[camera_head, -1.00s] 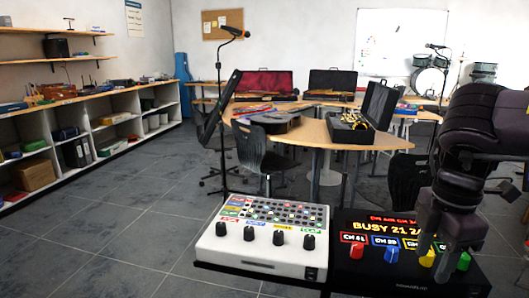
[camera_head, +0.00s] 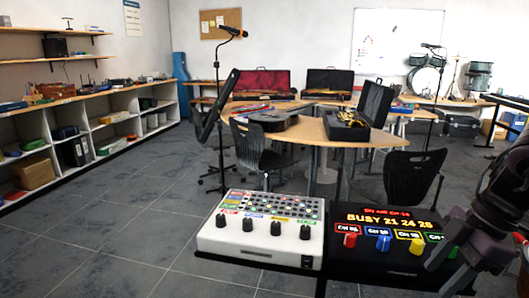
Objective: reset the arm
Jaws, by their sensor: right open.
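My right gripper (camera_head: 447,272) is at the lower right of the head view, in front of the right end of a black device. My right arm (camera_head: 500,215) comes in from the right edge. The jaws are open, and I see nothing held in them. The black device (camera_head: 350,265) has a lit red and yellow display and a row of coloured knobs. The green knob (camera_head: 451,250) is close to the gripper; I cannot tell whether they touch. My left gripper is not in view.
A white mixer box (camera_head: 235,248) with black knobs stands left of the black device. Behind are a microphone stand (camera_head: 221,110), black chairs (camera_head: 412,180) and a wooden table (camera_head: 305,130) with open instrument cases. Shelves (camera_head: 95,135) line the left wall. Floor at the left is clear.

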